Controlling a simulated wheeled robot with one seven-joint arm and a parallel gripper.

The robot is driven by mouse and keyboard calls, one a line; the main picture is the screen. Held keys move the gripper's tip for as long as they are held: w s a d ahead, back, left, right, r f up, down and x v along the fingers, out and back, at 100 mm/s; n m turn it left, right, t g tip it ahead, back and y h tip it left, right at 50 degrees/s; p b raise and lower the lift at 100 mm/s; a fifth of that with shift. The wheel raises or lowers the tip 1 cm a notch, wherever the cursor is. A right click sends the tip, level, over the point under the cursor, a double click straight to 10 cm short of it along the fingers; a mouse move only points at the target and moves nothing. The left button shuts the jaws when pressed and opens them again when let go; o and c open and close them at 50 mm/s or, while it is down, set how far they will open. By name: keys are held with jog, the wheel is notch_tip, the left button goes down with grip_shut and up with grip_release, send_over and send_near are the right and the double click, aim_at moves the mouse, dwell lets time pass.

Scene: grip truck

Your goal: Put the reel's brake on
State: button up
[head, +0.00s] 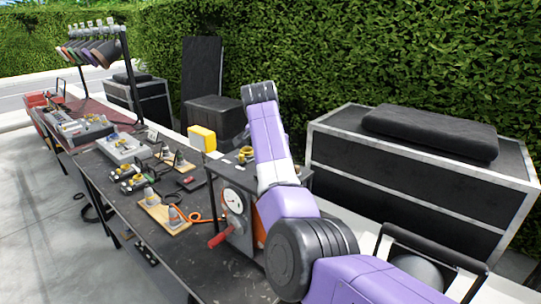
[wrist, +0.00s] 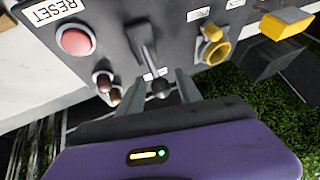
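In the wrist view a dark panel (wrist: 190,30) carries a grey lever (wrist: 147,55) with a black ball knob (wrist: 160,89). My gripper (wrist: 158,84) is open, with one grey finger on each side of the knob and gaps between; whether they are level with it in depth I cannot tell. In the head view the box with a round gauge (head: 233,201) and a red handle (head: 218,240) stands on the dark bench, partly behind my purple arm. My gripper is hidden there. I cannot clearly make out the reel, and no label names the brake.
Black cases (head: 410,180) stand at right by the hedge.

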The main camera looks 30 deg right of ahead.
jog(key=shift+r, duration=0.15)
jog(key=b+v, duration=0.2)
jog(key=v, duration=0.5)
jog(key=shift+s+a+r, duration=0.2)
jog(key=shift+r, duration=0.05)
dwell(0.5)
